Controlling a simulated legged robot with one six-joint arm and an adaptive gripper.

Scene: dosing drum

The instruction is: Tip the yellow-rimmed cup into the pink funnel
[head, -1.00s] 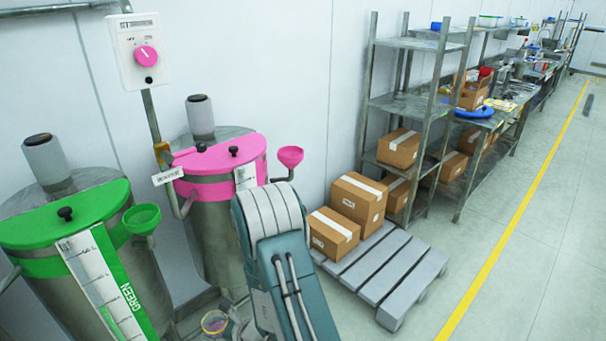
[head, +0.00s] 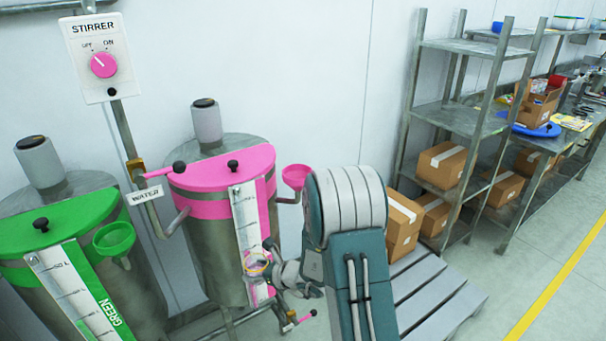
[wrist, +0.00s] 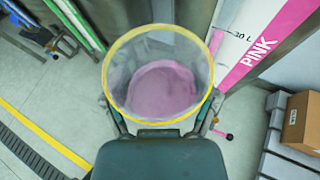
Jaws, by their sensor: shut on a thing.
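The yellow-rimmed cup (head: 257,265) is small in the head view, in front of the lower part of the pink-lidded drum (head: 215,240). In the wrist view the cup (wrist: 158,75) is clear-walled, with pink contents at its bottom, and I look into it through its rim. My gripper (head: 266,262) is shut on the cup, a finger showing at each side of it in the wrist view (wrist: 160,122). The pink funnel (head: 296,177) sits at the right side of the drum, above and to the right of the cup. The cup is apart from the funnel.
A green-lidded drum (head: 75,240) with a green funnel (head: 114,238) stands at the left. A pallet (head: 440,295), boxes and shelves are at the right.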

